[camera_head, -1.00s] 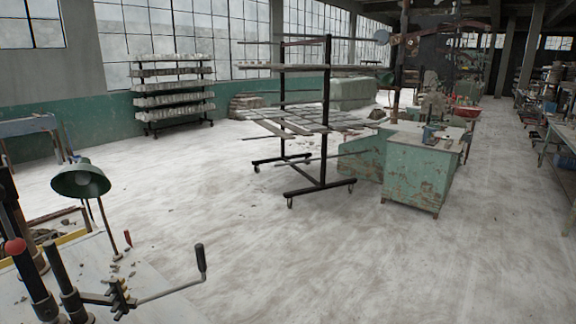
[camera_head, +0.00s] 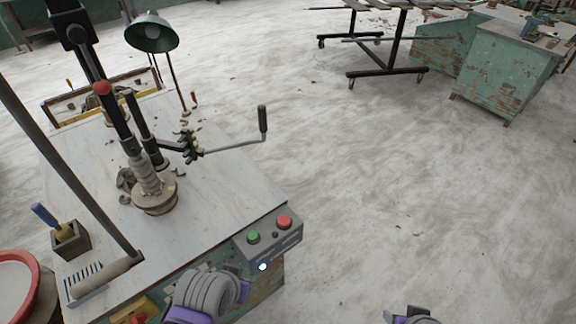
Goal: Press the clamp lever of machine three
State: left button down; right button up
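The machine on the white-topped bench (camera_head: 215,195) has a bent lever (camera_head: 235,146) with an upright black handle (camera_head: 263,119), reaching right from a dark joint. A second, black lever with a red knob (camera_head: 102,88) leans over a clay piece (camera_head: 147,178) on a round wooden base (camera_head: 155,199). I cannot tell which lever is the clamp lever, and I see no machine number. Grey and purple parts of my arms show at the bottom edge, the left one in front of the bench and the right one over the floor. No gripper fingers show, and neither arm touches a lever.
A control box (camera_head: 268,241) with green and red buttons is at the bench's front right corner. A green lamp (camera_head: 151,34) stands behind the levers. A long dark bar (camera_head: 65,165) crosses the left side. The floor right of the bench is clear up to a rack and green cabinet (camera_head: 505,70).

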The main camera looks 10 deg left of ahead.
aim_at(77, 34)
jog(key=u, duration=1.7)
jog(key=i+j, duration=0.1)
jog(key=i+u, duration=0.05)
jog(key=i, duration=0.05)
